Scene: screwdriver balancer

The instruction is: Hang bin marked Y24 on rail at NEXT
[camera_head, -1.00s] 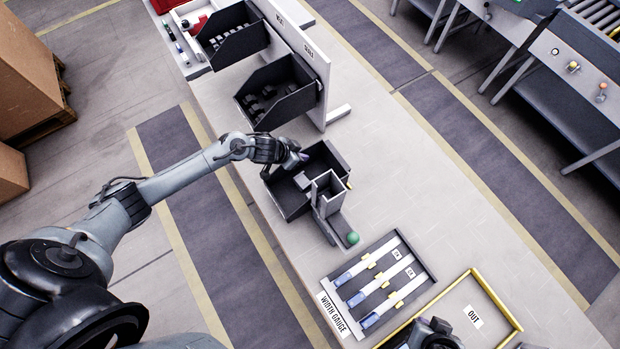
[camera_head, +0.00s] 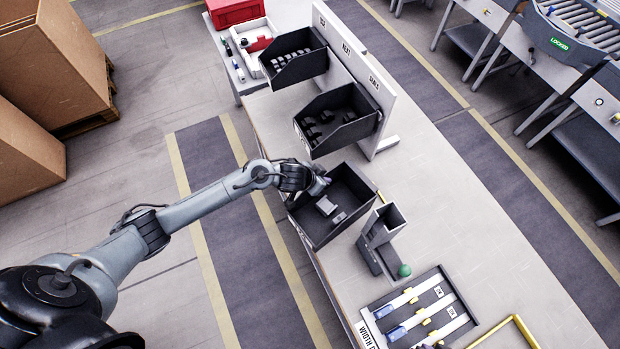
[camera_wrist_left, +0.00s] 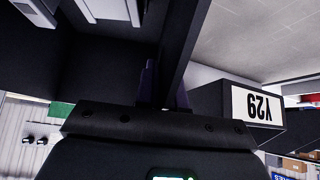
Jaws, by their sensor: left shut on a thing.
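My left gripper (camera_head: 318,184) is shut on the left wall of a dark open bin (camera_head: 349,181), at the bench's left edge. Some grey pieces lie in it. Its marking does not show. In the left wrist view the fingers (camera_wrist_left: 163,85) grip a dark wall. A white label reading Y29 (camera_wrist_left: 258,107), upside down, shows on a dark bin to the right there. The white rail board (camera_head: 388,105) has a NEXT sign (camera_head: 347,48) between two other signs. Two dark bins with pieces hang along it, one farther (camera_head: 295,57) and one nearer (camera_head: 338,118). My right gripper is not in view.
A grey upright chute (camera_head: 382,232) with a green ball (camera_head: 404,270) stands right of the held bin. A width gauge tray (camera_head: 425,308) lies nearer. A white tray (camera_head: 258,45) and red box (camera_head: 235,10) are at the far end. Bench right of the board is clear.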

